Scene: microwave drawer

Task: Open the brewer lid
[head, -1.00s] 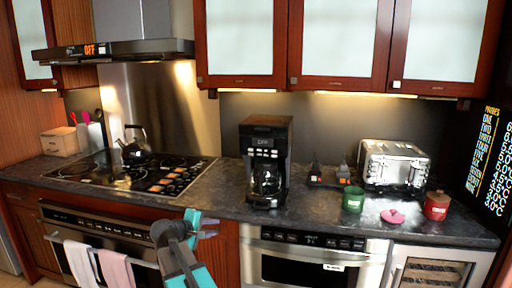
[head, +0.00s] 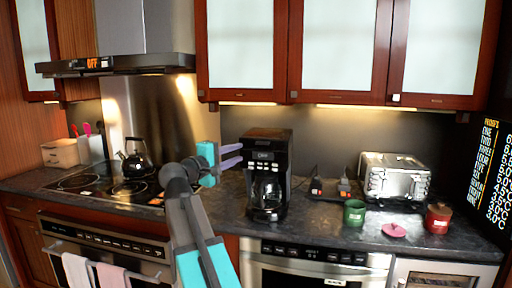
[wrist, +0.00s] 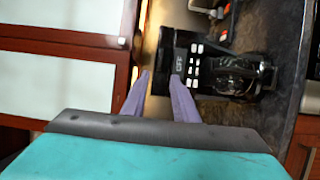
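The brewer (head: 266,180) is a black coffee maker with a glass carafe, standing upright on the dark counter. Its lid (head: 268,134) is the flat black top and looks closed. My gripper (head: 241,155) is just left of the brewer's upper part, its purple fingers pointing right toward it. In the wrist view the brewer (wrist: 225,65) appears turned on its side, with its button panel and carafe to the right. There the two fingers of my gripper (wrist: 160,80) are apart with nothing between them. Whether a fingertip touches the brewer I cannot tell.
Wall cabinets (head: 342,50) hang above the counter (head: 330,225). A kettle (head: 135,158) stands on the stove at left. A toaster (head: 395,178), a green cup (head: 354,212), a pink lid (head: 394,230) and a red jar (head: 438,218) are at right.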

